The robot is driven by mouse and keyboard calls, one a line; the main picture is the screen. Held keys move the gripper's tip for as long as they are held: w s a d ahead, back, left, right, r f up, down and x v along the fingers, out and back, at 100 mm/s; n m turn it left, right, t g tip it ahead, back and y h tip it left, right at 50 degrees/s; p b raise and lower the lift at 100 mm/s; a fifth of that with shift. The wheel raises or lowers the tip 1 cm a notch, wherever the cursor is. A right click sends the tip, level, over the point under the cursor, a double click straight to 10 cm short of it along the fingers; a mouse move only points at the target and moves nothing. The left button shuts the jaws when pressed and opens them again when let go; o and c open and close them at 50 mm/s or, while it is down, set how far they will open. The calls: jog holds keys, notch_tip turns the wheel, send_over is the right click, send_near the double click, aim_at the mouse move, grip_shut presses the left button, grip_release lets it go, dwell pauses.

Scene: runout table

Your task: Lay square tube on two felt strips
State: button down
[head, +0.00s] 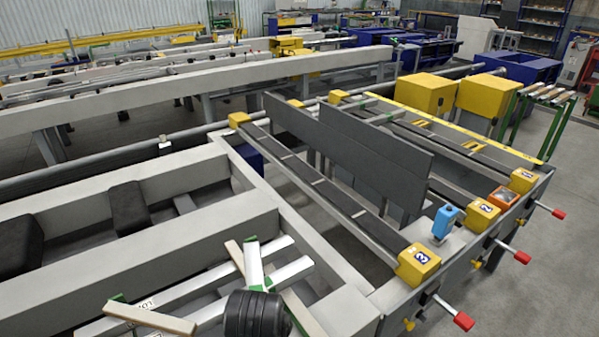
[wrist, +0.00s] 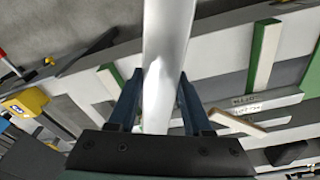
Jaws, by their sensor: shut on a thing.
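A pale square tube (wrist: 165,60) is between the two fingers of my gripper (wrist: 158,105), which is shut on it in the wrist view. The tube runs away from the fingers to the top edge. In the head view the held tube (head: 254,266) rises behind my dark ribbed wrist, which hides the fingers. Two green felt strips show in the wrist view: one right of the tube (wrist: 265,52), one left of it (wrist: 112,78), partly behind a finger. The tube appears above the strips; contact cannot be told.
A cream bar (head: 150,318) lies at lower left by a small lettered label (head: 148,303). Pale rails (head: 190,290) run beneath. To the right is a runout frame with upright dark plates (head: 375,140), yellow numbered blocks (head: 418,264), red-tipped handles (head: 464,321) and a blue item (head: 445,220).

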jog(key=s+d+f+m+b, duration=0.2)
jog(key=s+d+f, duration=0.3)
jog(key=f, duration=0.5)
jog(key=shift+d+b, duration=0.35)
jog(key=shift+b, duration=0.55)
